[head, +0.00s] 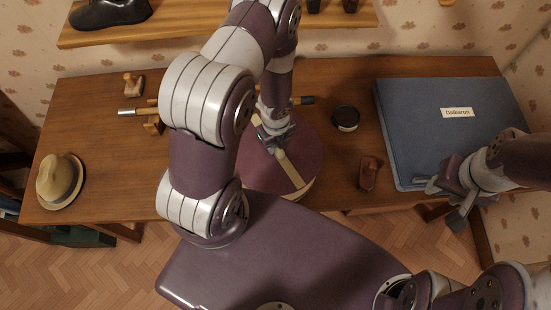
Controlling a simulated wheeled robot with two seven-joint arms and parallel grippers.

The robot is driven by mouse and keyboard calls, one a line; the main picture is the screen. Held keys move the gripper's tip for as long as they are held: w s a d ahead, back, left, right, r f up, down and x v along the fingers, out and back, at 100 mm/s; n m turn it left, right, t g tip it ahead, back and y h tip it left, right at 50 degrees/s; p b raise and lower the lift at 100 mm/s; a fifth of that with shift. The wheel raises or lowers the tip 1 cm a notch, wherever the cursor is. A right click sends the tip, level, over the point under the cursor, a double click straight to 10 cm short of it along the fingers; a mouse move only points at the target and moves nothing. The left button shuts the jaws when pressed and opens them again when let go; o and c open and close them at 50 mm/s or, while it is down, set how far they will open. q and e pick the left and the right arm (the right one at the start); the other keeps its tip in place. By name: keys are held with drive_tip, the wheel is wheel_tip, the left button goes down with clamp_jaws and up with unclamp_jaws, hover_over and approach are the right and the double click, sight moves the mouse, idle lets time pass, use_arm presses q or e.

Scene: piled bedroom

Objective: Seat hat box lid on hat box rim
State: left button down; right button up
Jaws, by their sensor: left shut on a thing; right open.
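The hat box lid (308,152) is a round plum disc with a beige strap across it, near the middle of the desk. My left gripper (277,148) comes down from above and is shut on the lid at its strap. A sliver of pale wall, seemingly the hat box (307,193), shows below the lid's front right edge. The rest of the box is hidden under the lid and behind my arm. I cannot tell whether the lid touches the rim evenly. My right gripper (447,202) is open and empty by the blue case's front edge.
A dark round tin (346,118) and a brown wooden item (369,173) lie right of the lid. A straw hat (60,180) and wooden-handled tools (133,112) lie left. A shelf (170,28) hangs above.

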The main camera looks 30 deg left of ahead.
use_arm(q)
drive_tip(key=shift+f+b, duration=0.4)
drive_tip(key=shift+f, duration=0.05)
idle(0.6)
drive_tip(key=shift+r, duration=0.1)
idle(0.5)
drive_tip(key=c, duration=1.1)
unclamp_jaws()
drive_tip(key=shift+r, duration=0.15)
drive_tip(key=shift+r+p, duration=1.6)
drive_tip(key=shift+p, duration=0.2)
